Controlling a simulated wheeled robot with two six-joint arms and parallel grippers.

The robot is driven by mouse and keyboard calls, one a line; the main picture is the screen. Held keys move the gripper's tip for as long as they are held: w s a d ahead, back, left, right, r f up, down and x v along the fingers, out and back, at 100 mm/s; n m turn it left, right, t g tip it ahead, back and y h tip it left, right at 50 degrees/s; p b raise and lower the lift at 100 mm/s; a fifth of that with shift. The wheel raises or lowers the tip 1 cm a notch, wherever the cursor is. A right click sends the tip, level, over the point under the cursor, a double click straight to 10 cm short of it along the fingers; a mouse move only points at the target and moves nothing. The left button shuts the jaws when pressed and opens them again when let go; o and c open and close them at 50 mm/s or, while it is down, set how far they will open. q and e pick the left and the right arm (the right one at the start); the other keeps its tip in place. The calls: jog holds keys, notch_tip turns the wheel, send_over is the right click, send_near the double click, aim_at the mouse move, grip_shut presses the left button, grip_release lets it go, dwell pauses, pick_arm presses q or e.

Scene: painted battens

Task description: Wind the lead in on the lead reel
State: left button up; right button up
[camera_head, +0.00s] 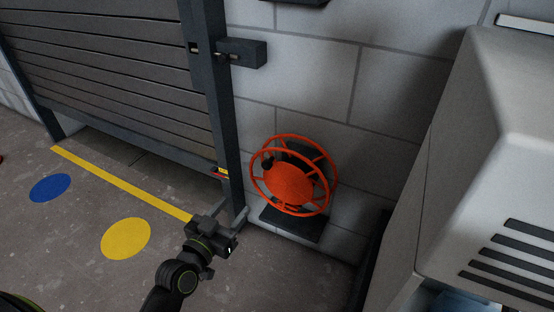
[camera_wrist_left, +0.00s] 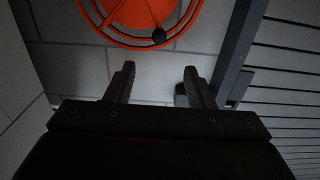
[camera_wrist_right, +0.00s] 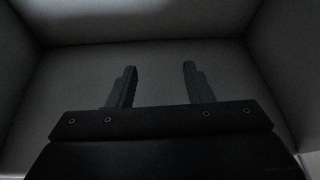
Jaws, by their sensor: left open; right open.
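The lead reel (camera_head: 290,185) is an orange spoked drum on the white block wall, with a dark bracket (camera_head: 292,223) under it. A black crank knob (camera_head: 267,163) sits at its upper left. My left gripper (camera_head: 234,211) is open and empty, lower left of the reel and apart from it. In the left wrist view the reel (camera_wrist_left: 150,14) is at the top edge, partly cut off, with the knob (camera_wrist_left: 158,37) beyond and between the open fingers. No loose lead can be made out. My right gripper (camera_wrist_right: 160,68) is open and empty before plain grey surfaces.
A slatted shutter (camera_head: 110,70) with a dark post (camera_head: 215,100) stands left of the reel. A large pale cabinet (camera_head: 480,150) is close on the right. The floor has a yellow line (camera_head: 120,184), a yellow disc (camera_head: 126,238) and a blue disc (camera_head: 50,187).

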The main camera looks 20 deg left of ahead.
pick_arm(q)
send_near(265, 167)
jog(key=w, duration=0.6)
jog(key=w+d, duration=0.1)
jog(key=w, duration=0.2)
jog(key=shift+w+d+f, duration=0.1)
jog(key=shift+w+d, duration=0.1)
jog(key=shift+w, duration=0.1)
jog(key=shift+w+d, duration=0.1)
jog(key=shift+w, duration=0.5)
pick_arm(e)
jog(key=shift+w+r+t, duration=0.1)
jog(key=shift+r+t, duration=0.2)
jog(key=shift+r, duration=0.15)
pick_arm(q)
jog(key=shift+c, duration=0.4)
grip_shut()
